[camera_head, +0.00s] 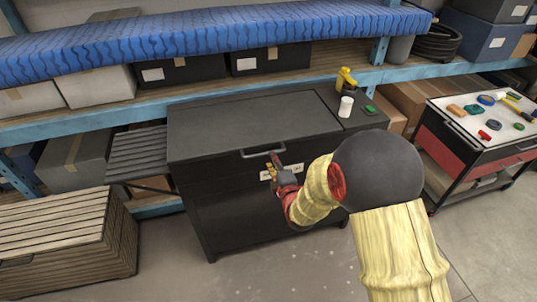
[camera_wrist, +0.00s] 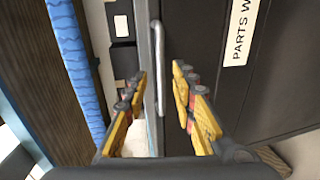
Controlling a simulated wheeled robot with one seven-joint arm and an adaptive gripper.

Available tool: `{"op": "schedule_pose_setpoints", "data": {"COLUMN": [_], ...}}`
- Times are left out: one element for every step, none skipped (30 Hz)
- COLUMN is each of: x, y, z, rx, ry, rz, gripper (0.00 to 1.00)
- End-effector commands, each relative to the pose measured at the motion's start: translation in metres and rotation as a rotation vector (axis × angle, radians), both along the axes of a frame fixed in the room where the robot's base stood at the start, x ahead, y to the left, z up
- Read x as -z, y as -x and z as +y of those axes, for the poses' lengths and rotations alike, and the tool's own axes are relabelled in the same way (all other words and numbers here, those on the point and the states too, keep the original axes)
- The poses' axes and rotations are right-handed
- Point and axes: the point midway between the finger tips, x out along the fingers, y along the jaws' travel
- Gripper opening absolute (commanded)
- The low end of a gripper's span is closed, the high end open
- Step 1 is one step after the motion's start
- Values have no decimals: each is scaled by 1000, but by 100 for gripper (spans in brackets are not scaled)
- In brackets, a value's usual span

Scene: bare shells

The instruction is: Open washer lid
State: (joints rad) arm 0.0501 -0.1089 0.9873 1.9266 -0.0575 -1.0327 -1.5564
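The parts washer (camera_head: 250,185) is a dark box on legs in the middle of the head view. Its flat grey lid (camera_head: 245,115) is down, with a metal handle (camera_head: 262,152) along the front edge. My gripper (camera_head: 274,164) is at the front of the washer, just below and beside the handle. In the wrist view, my gripper (camera_wrist: 159,72) has its yellow fingers spread apart, and the handle bar (camera_wrist: 157,80) shows between them. I cannot tell whether the fingers reach around the bar. A white label (camera_wrist: 239,30) starting "PARTS W" is on the front panel.
A white cup (camera_head: 346,107) and a yellow item (camera_head: 346,78) stand right of the lid, on the washer's top. A slatted crate (camera_head: 65,245) is left; a tool cart (camera_head: 480,125) is right.

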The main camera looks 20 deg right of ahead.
Motion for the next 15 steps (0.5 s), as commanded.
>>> {"op": "schedule_pose_setpoints", "data": {"x": [3, 5, 6, 8, 9, 10, 11, 11, 12, 12, 13, 14, 14, 14, 14], "y": [-8, -12, -19, -23, -28, -34, -38, -42, -47, -50, -53, -56, -58, -60, -62], "z": [0, 0, 0, 0, 0, 0, 0, 0, 0, 0, 0, 0, 0, 0, 0], "rx": [0, 0, 0, 0, 0, 0, 0, 0, 0, 1, 1, 1, 1, 1, 1], "ry": [-1, -1, -1, -1, -2, -2, -2, -2, -2, -3, -3, -3, -3, -3, -3], "rz": [0, 1, 0, 1, 2, 1, 2, 1, 0, 1, 2, 3, 3, 2, 2], "gripper": [27, 27, 27, 27, 27, 27, 27, 27, 27, 27, 27, 27, 27, 27, 27]}}
